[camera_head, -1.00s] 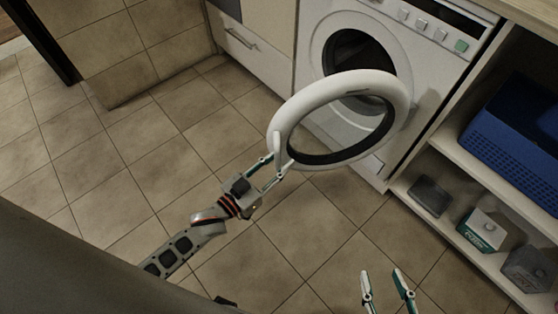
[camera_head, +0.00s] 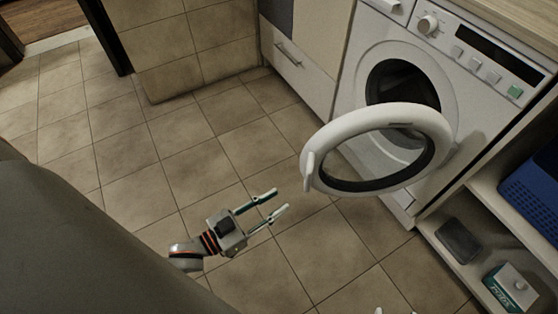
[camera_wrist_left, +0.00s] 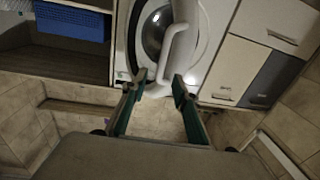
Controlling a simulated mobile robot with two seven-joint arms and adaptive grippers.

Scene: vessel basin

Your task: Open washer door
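The white washer (camera_head: 470,105) stands at the right in the head view. Its round door (camera_head: 318,150), a white ring with dark glass, is swung out from the front, and the dark drum opening (camera_head: 400,85) is exposed behind it. My left gripper (camera_head: 281,202) is open and empty, apart from the door and to the left of its rim handle. In the left wrist view the two fingers (camera_wrist_left: 160,76) are spread, with the door (camera_wrist_left: 180,45) ahead between and beyond them. My right gripper shows only as small tips (camera_head: 385,311) at the bottom edge of the head view.
A shelf unit right of the washer holds a blue basket (camera_head: 535,185), a dark box (camera_head: 459,240) and a green-white box (camera_head: 510,287). A cabinet with a drawer (camera_head: 300,70) stands left of the washer. The tiled floor (camera_head: 150,190) at the left is clear.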

